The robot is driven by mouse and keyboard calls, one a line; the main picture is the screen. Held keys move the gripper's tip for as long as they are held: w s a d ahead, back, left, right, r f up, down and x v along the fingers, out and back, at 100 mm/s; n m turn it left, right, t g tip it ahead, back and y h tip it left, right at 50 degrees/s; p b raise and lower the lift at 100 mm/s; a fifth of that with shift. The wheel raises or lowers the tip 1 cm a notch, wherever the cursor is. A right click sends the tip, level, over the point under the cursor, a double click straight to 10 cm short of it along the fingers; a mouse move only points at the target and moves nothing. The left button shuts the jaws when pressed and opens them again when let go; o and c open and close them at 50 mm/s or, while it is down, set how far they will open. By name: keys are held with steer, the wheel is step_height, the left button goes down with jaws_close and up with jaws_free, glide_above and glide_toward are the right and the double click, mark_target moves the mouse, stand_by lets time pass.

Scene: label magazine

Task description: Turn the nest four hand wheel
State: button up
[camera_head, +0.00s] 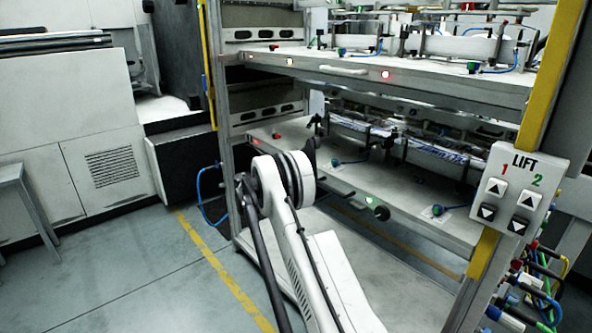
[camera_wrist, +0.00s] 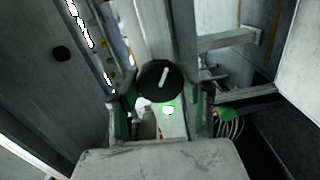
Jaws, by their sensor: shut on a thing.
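A black round hand wheel (camera_wrist: 158,80) with a white pointer line shows in the middle of the wrist view. The line is tilted a little to the right from upright. My gripper (camera_wrist: 159,97) has its green-sided fingers on either side of the wheel and is shut on it. In the head view, my arm's end is at the lower shelf's front edge and hides the gripper and this wheel. I see no nest number. A lit lamp (camera_wrist: 168,110) glows green-white just below the wheel.
The lower shelf (camera_head: 445,222) carries another black wheel (camera_head: 382,213) and a green lamp (camera_head: 368,200) on its front edge. The upper shelf (camera_head: 400,82) is above my arm. A LIFT button box (camera_head: 519,189) stands at right, with cables below.

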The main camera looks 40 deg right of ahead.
steer(key=m, duration=0.6)
steer(key=shift+r+m, duration=0.1)
steer(key=shift+m, duration=0.3)
stand_by(0.4)
steer(key=o, duration=1.2)
steer(key=shift+a, duration=0.1)
steer(key=a, duration=1.2)
steer(key=shift+r, duration=0.1)
